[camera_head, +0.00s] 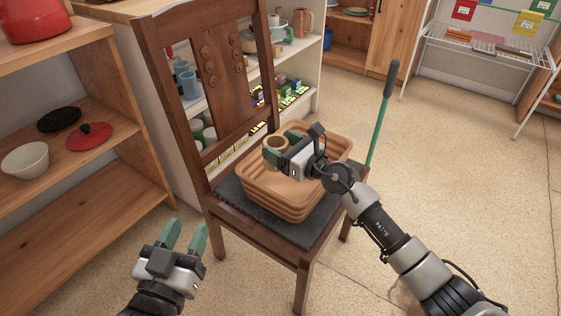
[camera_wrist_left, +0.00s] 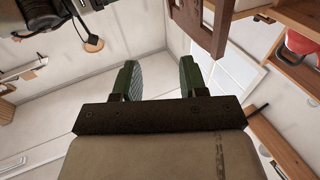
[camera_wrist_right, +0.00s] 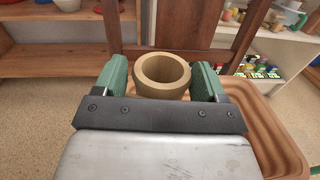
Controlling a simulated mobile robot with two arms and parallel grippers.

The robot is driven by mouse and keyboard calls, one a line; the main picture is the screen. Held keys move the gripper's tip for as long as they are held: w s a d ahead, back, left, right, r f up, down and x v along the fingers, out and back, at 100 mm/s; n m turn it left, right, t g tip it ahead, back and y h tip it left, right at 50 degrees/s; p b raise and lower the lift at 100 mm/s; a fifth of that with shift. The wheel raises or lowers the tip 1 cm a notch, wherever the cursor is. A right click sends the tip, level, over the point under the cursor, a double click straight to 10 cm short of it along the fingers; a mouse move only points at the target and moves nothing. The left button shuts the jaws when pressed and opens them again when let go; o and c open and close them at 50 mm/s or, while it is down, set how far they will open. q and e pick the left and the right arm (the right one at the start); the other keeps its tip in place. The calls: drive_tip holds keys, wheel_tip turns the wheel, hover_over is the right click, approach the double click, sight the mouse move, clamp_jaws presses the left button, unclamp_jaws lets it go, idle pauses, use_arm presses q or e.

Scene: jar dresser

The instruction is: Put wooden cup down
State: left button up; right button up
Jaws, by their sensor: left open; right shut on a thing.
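The wooden cup (camera_head: 276,147) is light tan, round and hollow. My right gripper (camera_head: 280,147) is shut on it and holds it above the terracotta-coloured basket (camera_head: 262,190). In the right wrist view the cup (camera_wrist_right: 162,72) sits between the two green fingers, with its open mouth facing the camera. The basket stands on the dark seat of a wooden chair (camera_head: 232,206) and also shows in the right wrist view (camera_wrist_right: 275,130). My left gripper (camera_head: 187,238) is open and empty, low in front of the chair and to its left. The left wrist view shows nothing between its fingers (camera_wrist_left: 160,80).
A wooden shelf at left holds a red lid (camera_head: 89,137), a black lid (camera_head: 59,120) and a white bowl (camera_head: 25,161). A white shelf (camera_head: 312,58) with goods stands behind the chair. The floor at right is clear.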

drive_tip(key=shift+s+a+f, duration=0.15)
drive_tip(key=shift+s+f, duration=0.25)
drive_tip(key=shift+s, duration=0.3)
drive_tip(key=shift+w+f+b, duration=0.1)
drive_tip(key=shift+f+b, duration=0.2)
drive_tip(key=shift+f, duration=0.05)
wheel_tip(320, 180, down, 3)
drive_tip(key=shift+f+b, duration=0.1)
drive_tip(key=shift+b, duration=1.15)
use_arm(q)
drive_tip(key=s+r+t+h, duration=0.3)
drive_tip(key=s+r+t, duration=0.1)
drive_tip(key=r+t, duration=0.3)
drive_tip(key=shift+d+r+t, duration=0.2)
drive_tip(key=shift+r+t, duration=0.15)
drive_tip(key=shift+t, duration=0.15)
drive_tip(key=shift+s, duration=0.1)
use_arm(e)
drive_tip(key=shift+f, duration=0.1)
